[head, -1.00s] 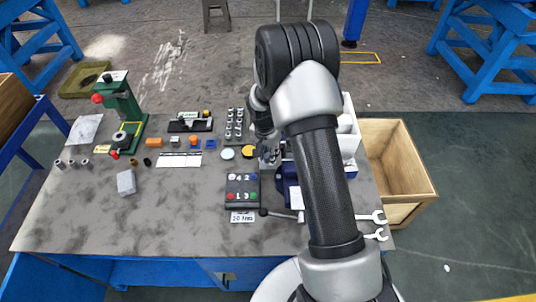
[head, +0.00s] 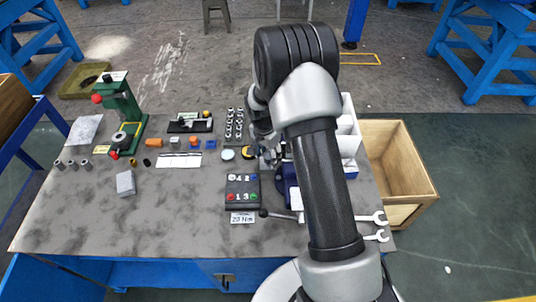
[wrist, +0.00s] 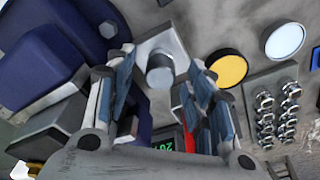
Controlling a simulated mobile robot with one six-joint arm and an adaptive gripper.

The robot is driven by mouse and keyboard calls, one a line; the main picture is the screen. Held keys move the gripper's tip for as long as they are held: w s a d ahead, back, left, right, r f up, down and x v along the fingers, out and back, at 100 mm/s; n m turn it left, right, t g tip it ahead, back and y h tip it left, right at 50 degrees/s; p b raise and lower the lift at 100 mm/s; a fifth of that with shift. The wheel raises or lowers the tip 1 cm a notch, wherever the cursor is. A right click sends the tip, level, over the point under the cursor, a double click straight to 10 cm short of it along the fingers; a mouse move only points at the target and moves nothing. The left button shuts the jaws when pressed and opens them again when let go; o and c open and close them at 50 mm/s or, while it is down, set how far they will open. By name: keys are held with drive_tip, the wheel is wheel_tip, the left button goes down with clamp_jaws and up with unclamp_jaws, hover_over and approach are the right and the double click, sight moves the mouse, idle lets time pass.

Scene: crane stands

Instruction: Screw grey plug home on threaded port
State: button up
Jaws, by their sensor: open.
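In the wrist view, a grey round plug (wrist: 160,72) stands on a light grey block (wrist: 176,38). Any thread under it is hidden. My gripper (wrist: 160,60) is open, with one blue-padded finger on each side of the plug and visible gaps between pads and plug. The block sits beside the dark blue vise (wrist: 50,55). In the head view, my gripper (head: 267,154) is small and partly hidden by my arm, above the vise (head: 288,187); the plug cannot be made out there.
A yellow disc (wrist: 228,68), a pale disc (wrist: 285,42) and a rack of metal fittings (wrist: 276,108) lie close to my right finger. A panel of coloured buttons (head: 242,189) lies left of the vise. Two wrenches (head: 375,218) lie at the right edge. The front left table is clear.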

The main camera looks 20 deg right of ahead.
drive_tip(key=shift+s+a+r+p, duration=0.15)
drive_tip(key=shift+r+p, duration=0.6)
drive_tip(key=shift+r, duration=0.5)
drive_tip(key=shift+a+r+p, duration=0.1)
drive_tip(key=shift+r+p, duration=0.6)
drive_tip(key=shift+r, duration=0.55)
wheel_tip(320, 180, up, 12)
drive_tip(key=a, duration=0.1)
drive_tip(key=shift+s+a, duration=0.15)
drive_tip(key=shift+s, duration=0.15)
drive_tip(key=s+a+r+n+t, duration=0.1)
drive_tip(key=s+a+r+n, duration=0.15)
drive_tip(key=s+r, duration=0.4)
drive_tip(key=s+a+r+n+t, duration=0.1)
drive_tip(key=s+a+r+n, duration=0.15)
drive_tip(key=s+r, duration=0.4)
drive_tip(key=s+a+r+n, duration=0.1)
drive_tip(key=s+n, duration=0.1)
drive_tip(key=s, duration=0.3)
drive_tip(key=s+a+r+n+t, duration=0.1)
drive_tip(key=s+n, duration=0.2)
drive_tip(key=s, duration=0.2)
drive_tip(key=s+a+r+n+t+y, duration=0.1)
drive_tip(key=s+a+r+n, duration=0.1)
drive_tip(key=s, duration=0.4)
drive_tip(key=shift+n, duration=0.4)
